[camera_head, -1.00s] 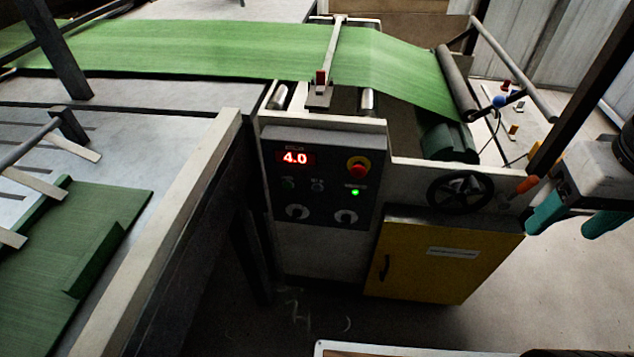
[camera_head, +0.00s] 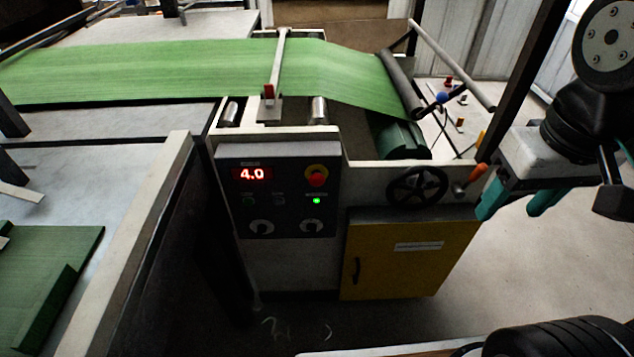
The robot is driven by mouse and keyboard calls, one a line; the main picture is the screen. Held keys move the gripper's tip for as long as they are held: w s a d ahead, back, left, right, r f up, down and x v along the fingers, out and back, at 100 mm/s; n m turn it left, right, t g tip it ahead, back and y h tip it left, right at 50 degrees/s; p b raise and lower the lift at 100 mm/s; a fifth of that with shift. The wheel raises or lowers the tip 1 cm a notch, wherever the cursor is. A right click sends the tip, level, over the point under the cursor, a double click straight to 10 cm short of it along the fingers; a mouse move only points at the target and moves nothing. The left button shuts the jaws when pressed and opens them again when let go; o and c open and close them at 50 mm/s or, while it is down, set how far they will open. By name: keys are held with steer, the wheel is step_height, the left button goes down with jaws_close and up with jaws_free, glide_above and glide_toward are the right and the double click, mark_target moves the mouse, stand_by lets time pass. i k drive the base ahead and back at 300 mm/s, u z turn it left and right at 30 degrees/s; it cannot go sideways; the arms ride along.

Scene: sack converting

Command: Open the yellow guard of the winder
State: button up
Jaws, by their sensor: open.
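The yellow guard (camera_head: 405,265) is a flat door low on the winder's front, to the right of the control panel. It looks shut. It has a dark upright handle (camera_head: 356,271) near its left edge and a pale label near its top. My gripper (camera_head: 512,210) is at the right, above and to the right of the guard, with two teal fingers apart. Nothing shows between them. It is well clear of the handle. The winder's green web (camera_head: 330,75) runs over rollers down to a green roll (camera_head: 402,140).
The control panel (camera_head: 278,190) shows 4.0, a red stop button and a lit green lamp. A black handwheel (camera_head: 417,187) and an orange-handled lever (camera_head: 472,180) sit just above the guard. A dark post stands near my gripper. Floor right of the guard is free.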

mark_target(382, 260)
steer(key=z, duration=0.7)
steer(key=k, duration=0.9)
steer(key=u, duration=0.65)
